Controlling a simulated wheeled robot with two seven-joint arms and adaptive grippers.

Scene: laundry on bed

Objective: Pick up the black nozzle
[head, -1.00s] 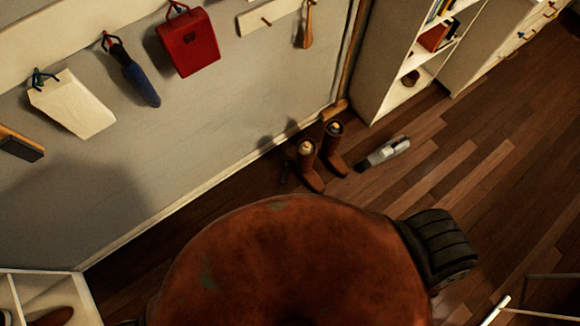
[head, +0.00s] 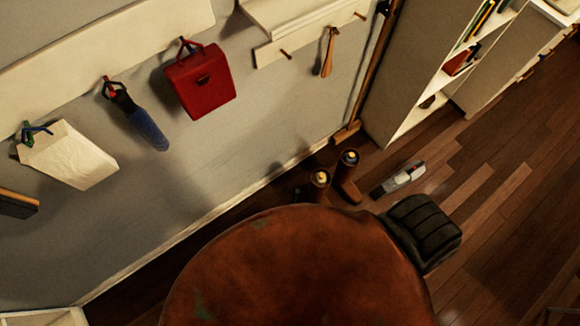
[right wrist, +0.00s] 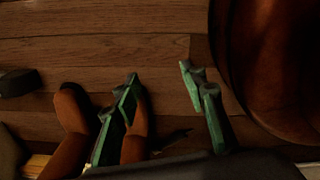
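My right gripper (right wrist: 160,90) has its two green fingers spread apart, with wood floor between their tips. A thin dark piece, probably the black nozzle (right wrist: 171,139), lies low between the fingers, apart from their tips; its shape is hard to make out in shadow. In the head view a small dark shape, perhaps the same nozzle (head: 298,194), shows just left of the boots, partly cut off by a large brown rounded form. The right gripper cannot be made out in the head view. My left gripper is in neither view.
Brown boots (head: 347,178) stand by the wall; they show beside the left finger in the wrist view (right wrist: 70,130). A grey handheld vacuum (head: 400,178) lies right of them. A large brown rounded form (head: 300,265) fills the foreground. Shelves (head: 425,70) stand right; floor beyond is clear.

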